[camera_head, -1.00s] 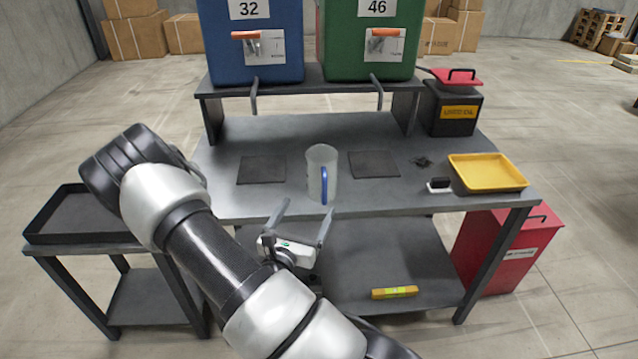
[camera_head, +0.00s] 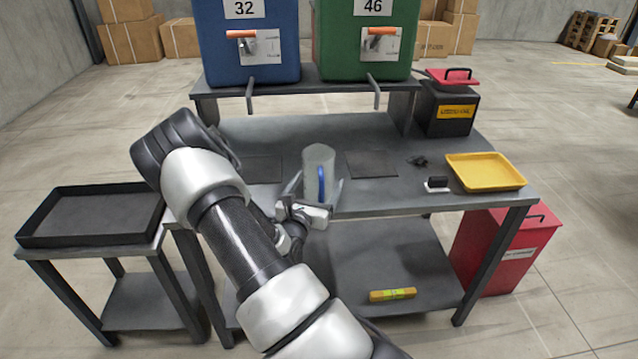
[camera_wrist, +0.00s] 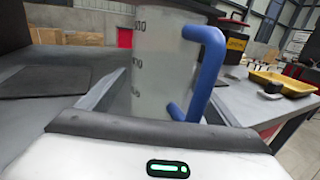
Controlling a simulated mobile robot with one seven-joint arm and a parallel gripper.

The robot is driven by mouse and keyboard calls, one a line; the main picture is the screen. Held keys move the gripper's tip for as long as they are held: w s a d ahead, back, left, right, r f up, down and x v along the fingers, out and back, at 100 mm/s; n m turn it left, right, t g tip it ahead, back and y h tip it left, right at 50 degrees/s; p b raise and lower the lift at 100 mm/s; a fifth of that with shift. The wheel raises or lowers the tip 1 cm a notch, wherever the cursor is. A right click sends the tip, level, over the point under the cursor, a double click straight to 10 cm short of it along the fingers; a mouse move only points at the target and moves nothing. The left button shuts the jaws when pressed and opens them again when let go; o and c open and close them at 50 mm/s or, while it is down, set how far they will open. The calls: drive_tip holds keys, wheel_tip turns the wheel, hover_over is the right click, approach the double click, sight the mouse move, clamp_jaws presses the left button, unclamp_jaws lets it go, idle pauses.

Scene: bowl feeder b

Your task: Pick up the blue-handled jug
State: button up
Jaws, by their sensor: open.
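The jug (camera_head: 318,162) is a clear, frosted cylinder with a blue handle (camera_head: 321,183), standing upright near the front edge of the grey workbench. My gripper (camera_head: 314,190) is open at the bench's front edge, with its fingers on either side of the jug's lower part and handle. In the wrist view the jug (camera_wrist: 155,62) stands close ahead with its printed marks showing, and its blue handle (camera_wrist: 207,72) is right of centre. The fingertips are largely hidden there, so I cannot tell whether they touch the jug.
A yellow tray (camera_head: 486,187) and a small black-and-white block (camera_head: 437,184) lie right of the jug. Dark mats (camera_head: 372,164) lie on the bench (camera_head: 300,130). Blue (camera_head: 248,60) and green (camera_head: 366,60) bins stand behind. A black tray (camera_head: 60,238) sits on a side table at left.

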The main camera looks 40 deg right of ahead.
drive_tip(key=c, duration=1.2)
